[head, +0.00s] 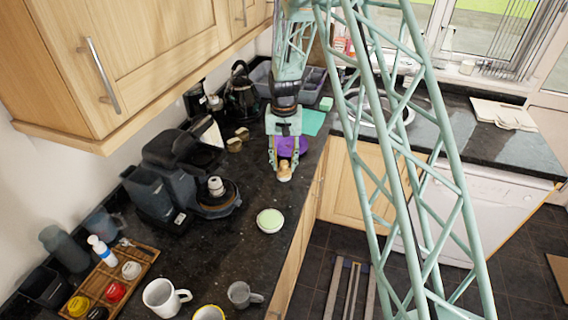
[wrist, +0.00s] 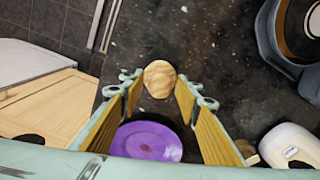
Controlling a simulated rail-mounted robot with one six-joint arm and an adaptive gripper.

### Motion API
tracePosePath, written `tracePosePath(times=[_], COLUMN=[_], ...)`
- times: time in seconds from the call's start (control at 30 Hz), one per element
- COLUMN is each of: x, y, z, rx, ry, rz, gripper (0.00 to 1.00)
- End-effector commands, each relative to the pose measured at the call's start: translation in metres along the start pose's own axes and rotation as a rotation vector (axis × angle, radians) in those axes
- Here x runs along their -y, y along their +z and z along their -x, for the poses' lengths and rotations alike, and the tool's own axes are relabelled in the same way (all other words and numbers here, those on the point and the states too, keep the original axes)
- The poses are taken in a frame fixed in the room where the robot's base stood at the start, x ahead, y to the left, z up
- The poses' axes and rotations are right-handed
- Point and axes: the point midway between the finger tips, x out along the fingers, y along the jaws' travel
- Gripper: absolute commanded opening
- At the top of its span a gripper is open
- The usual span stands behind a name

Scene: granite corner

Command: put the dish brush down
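The dish brush (head: 284,173) shows as a small tan, wood-coloured piece at the tips of my gripper in the head view. In the wrist view its round tan top (wrist: 160,78) sits between the fingertips, with both fingers against its sides. My gripper (head: 284,165) points down over the dark granite counter and is shut on the brush. The underside of the brush is hidden, and I cannot tell whether it touches the counter. A purple plate (head: 290,146) lies just behind the gripper; it also shows between the fingers in the wrist view (wrist: 147,142).
A coffee machine (head: 178,175) stands to the left. A pale green bowl (head: 270,220) is in front, with mugs (head: 163,296) nearer. A wooden tray (head: 126,283) holds jars. A sink (head: 380,108) lies behind right. The counter's front edge is close on the right. Granite between brush and bowl is clear.

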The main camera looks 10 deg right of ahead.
Motion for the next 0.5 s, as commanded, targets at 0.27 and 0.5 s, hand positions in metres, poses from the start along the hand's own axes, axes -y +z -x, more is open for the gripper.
tracePosePath(times=[0.27, 0.5], x=[0.0000, 0.0000], y=[0.0000, -0.0001], z=[0.0003, 0.0033], rx=[0.000, 0.000], ry=[0.000, 0.000], rz=[0.000, 0.000], gripper=[0.34, 0.34])
